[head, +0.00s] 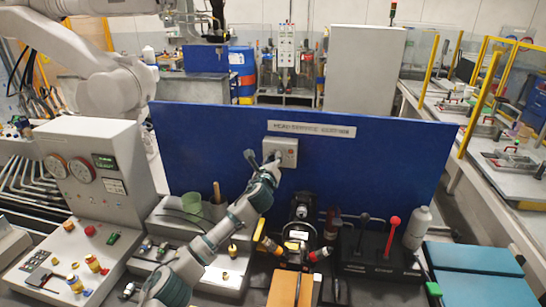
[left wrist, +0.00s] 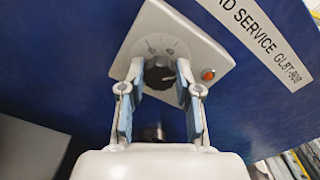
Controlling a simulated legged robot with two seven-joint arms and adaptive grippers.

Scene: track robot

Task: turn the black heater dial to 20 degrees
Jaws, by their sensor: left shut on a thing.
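The heater control is a pale square plate (left wrist: 200,50) on a blue panel, and it also shows in the head view (head: 283,150). The black heater dial (left wrist: 158,77) sits on this plate, with scale marks around it that are too small to read. An orange-red button or lamp (left wrist: 208,74) is beside the dial. My left gripper (left wrist: 160,75) has its two fingers on either side of the dial and is shut on it. In the head view my left gripper (head: 266,160) reaches the plate and partly hides it. My right gripper is not in view.
The blue panel (head: 380,150) stands behind the workbench. A grey console with two gauges (head: 82,170) is at the left.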

